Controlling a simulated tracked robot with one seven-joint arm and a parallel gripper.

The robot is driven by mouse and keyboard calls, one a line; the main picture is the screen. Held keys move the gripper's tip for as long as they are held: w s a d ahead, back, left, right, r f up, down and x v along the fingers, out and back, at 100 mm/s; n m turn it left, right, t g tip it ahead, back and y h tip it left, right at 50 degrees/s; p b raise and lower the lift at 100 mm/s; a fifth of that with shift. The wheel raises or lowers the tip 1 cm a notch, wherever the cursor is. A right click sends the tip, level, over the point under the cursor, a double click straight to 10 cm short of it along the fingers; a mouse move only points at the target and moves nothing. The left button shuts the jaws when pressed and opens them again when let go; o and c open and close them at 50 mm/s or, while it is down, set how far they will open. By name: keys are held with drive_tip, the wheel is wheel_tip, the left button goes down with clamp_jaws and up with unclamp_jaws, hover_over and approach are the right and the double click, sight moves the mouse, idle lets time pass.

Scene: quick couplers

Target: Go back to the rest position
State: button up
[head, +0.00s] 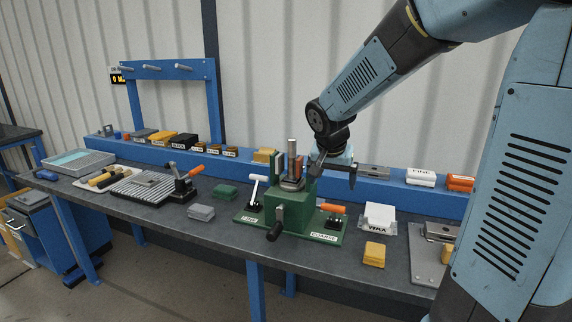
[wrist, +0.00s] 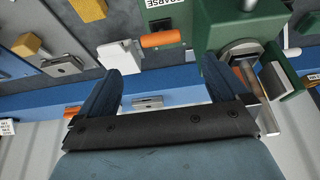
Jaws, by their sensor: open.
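My gripper (head: 333,171) is at the end of my blue arm, behind and right of the green fixture (head: 272,212) in the head view. In the wrist view my gripper (wrist: 167,66) has its two dark fingers wide apart with nothing between them. The green fixture (wrist: 262,20) shows beside the right finger, with a round metal post and upright plates. In the head view the fixture carries a metal post, upright plates, a black-handled lever and a label reading COARSE. Whether a finger touches the fixture cannot be told.
The fixture stands on a grey workbench (head: 225,230) with a blue rail (head: 376,186) behind. A white block (head: 379,215) and a yellow block (head: 374,254) lie to its right. A toggle clamp (head: 182,186) and a ribbed plate (head: 143,187) lie left.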

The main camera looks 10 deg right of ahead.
drive_tip(key=s+r+n+y, duration=0.1)
drive_tip(key=s+r+n, duration=0.2)
drive_tip(key=s, duration=0.8)
drive_tip(key=s+r+n+t+y, duration=0.1)
drive_tip(key=s+r+n, duration=0.2)
drive_tip(key=s, duration=0.8)
drive_tip(key=shift+s+r+t, duration=0.3)
drive_tip(key=shift+r, duration=0.3)
